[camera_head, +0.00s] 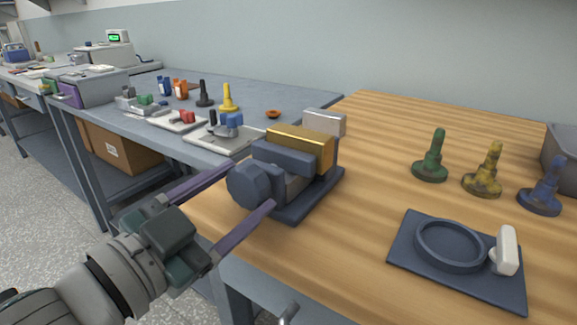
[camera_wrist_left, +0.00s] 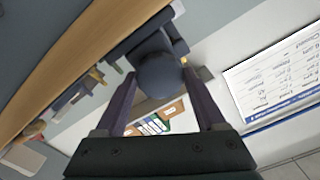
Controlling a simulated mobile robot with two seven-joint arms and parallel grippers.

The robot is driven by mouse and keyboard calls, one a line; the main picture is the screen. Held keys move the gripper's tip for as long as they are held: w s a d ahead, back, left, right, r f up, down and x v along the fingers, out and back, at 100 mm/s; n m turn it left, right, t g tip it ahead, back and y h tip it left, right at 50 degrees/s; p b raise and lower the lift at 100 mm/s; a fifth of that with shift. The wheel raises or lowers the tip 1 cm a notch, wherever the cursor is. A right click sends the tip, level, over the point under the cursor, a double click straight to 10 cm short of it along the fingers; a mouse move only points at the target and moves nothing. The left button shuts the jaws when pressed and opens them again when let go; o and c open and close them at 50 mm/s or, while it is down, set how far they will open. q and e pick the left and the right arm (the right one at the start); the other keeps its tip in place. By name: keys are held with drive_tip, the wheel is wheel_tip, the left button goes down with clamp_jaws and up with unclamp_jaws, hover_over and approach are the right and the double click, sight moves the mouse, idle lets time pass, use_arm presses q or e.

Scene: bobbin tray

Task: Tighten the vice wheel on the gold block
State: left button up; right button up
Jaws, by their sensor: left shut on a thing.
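The vice (camera_head: 310,192) is dark blue-grey and stands at the left corner of the wooden table. The gold block (camera_head: 300,141) sits in it, between the dark front jaw and the light grey rear jaw (camera_head: 325,123). The faceted vice wheel (camera_head: 248,187) faces the table's left edge; it also shows in the left wrist view (camera_wrist_left: 160,76). My left gripper (camera_head: 254,189) has its two purple fingers on opposite sides of the wheel and is shut on it. The gold block is mostly hidden in the left wrist view. My right gripper is not in view.
A dark plate with a ring (camera_head: 402,258) and a white handle (camera_head: 507,250) lies at the table's front right. Green (camera_head: 432,155), yellow (camera_head: 485,169) and blue (camera_head: 544,187) spindle-shaped pieces stand behind it. A grey bench (camera_head: 285,100) with small fixtures is at left.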

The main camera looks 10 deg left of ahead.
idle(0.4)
use_arm(q)
drive_tip(key=o, duration=1.3)
drive_tip(key=shift+o, duration=0.2)
drive_tip(key=v, duration=1)
drive_tip(key=shift+p, duration=0.3)
